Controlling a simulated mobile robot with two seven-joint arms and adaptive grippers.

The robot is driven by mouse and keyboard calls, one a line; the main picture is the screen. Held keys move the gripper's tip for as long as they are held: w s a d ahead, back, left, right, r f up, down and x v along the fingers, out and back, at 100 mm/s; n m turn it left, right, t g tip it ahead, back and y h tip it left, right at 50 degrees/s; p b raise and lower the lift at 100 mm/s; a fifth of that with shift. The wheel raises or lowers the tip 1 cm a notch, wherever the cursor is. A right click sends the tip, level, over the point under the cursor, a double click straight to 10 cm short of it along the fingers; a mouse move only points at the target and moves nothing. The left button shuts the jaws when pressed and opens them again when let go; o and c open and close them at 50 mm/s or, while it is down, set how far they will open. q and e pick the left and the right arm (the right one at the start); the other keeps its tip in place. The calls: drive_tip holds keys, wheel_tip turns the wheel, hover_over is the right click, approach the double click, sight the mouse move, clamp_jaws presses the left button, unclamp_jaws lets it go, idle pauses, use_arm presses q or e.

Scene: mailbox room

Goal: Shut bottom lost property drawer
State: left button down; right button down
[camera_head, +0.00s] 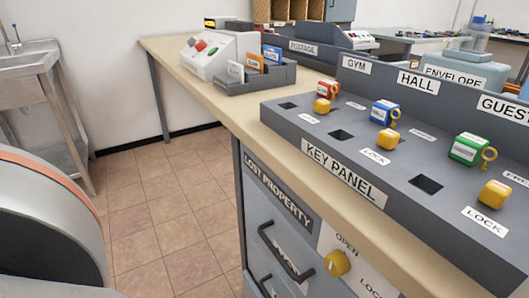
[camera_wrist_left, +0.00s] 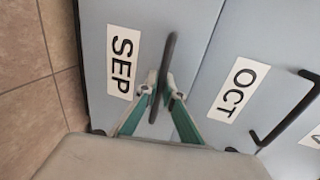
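The grey lost property cabinet (camera_head: 241,185) stands under the counter in the head view. Its upper drawer handle (camera_head: 283,252) shows there, with part of a lower handle (camera_head: 264,286) at the frame's bottom edge. In the left wrist view, turned sideways, the SEP drawer (camera_wrist_left: 105,20) is lowest, next to the floor. The OCT drawer (camera_wrist_left: 255,45) is above it. My left gripper (camera_wrist_left: 162,84) has its fingertips close on either side of the dark SEP handle (camera_wrist_left: 168,50). I cannot tell how far the SEP drawer stands out. My right gripper is not in view.
A key panel (camera_head: 300,125) with coloured keys lies on the counter (camera_head: 205,75) above the drawers. A yellow knob (camera_head: 337,263) sits beside the upper drawer, between OPEN and LOCK. The tiled floor (camera_head: 165,210) left of the cabinet is clear. A metal sink (camera_head: 35,75) stands far left.

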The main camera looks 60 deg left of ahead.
use_arm(q)
drive_tip(key=x, duration=0.2)
drive_tip(key=shift+w+r, duration=0.25)
drive_tip(key=shift+w, duration=0.15)
drive_tip(key=c, duration=2.2)
unclamp_jaws()
drive_tip(key=shift+w, duration=0.1)
drive_tip(key=v, duration=1.2)
drive_tip(key=shift+a, duration=0.1)
drive_tip(key=shift+f, duration=0.1)
